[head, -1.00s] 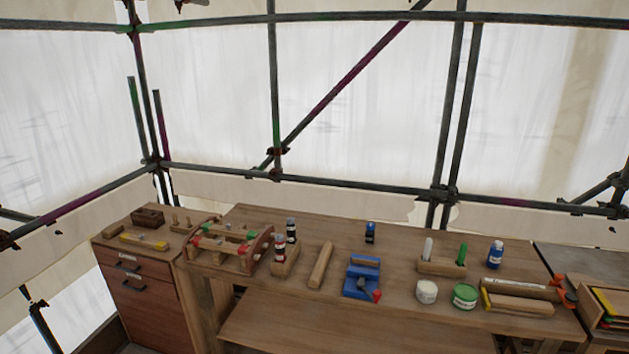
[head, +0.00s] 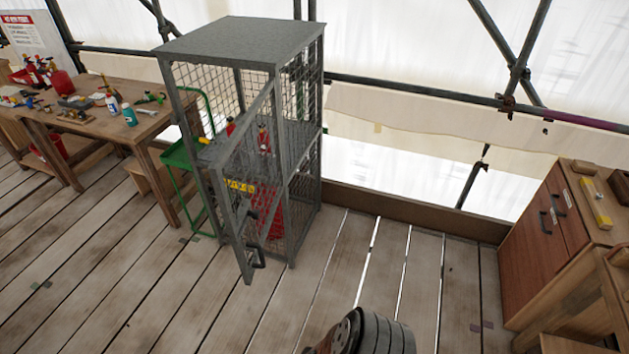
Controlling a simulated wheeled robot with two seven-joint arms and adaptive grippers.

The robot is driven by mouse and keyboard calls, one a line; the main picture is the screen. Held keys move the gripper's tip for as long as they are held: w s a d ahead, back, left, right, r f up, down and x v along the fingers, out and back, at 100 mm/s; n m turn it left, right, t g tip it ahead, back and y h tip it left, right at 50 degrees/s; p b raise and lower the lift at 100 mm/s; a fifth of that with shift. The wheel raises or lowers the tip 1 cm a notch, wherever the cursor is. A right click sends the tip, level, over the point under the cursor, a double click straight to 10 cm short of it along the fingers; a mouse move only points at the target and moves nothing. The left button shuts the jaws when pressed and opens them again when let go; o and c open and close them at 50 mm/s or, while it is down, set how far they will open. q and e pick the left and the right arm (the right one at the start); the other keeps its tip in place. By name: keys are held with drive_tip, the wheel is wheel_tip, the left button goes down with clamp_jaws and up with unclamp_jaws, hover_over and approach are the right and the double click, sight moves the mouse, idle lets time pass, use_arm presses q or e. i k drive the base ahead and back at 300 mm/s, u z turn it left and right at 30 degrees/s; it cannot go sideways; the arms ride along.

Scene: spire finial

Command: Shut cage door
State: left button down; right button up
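A grey metal mesh cage (head: 240,42) stands upright on the plank floor in the middle of the head view. A rounded dark part of my own arm shows at the bottom edge, well short of the door. Neither gripper's fingers are in view.
A workbench (head: 150,125) with bottles and tools stands left of the cage, with a green trolley (head: 178,157) between. A drawer cabinet (head: 545,214) stands at the right. The plank floor (head: 375,270) in front and right of the cage is clear.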

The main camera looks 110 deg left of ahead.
sight(233, 223)
drive_tip(key=u, duration=2.15)
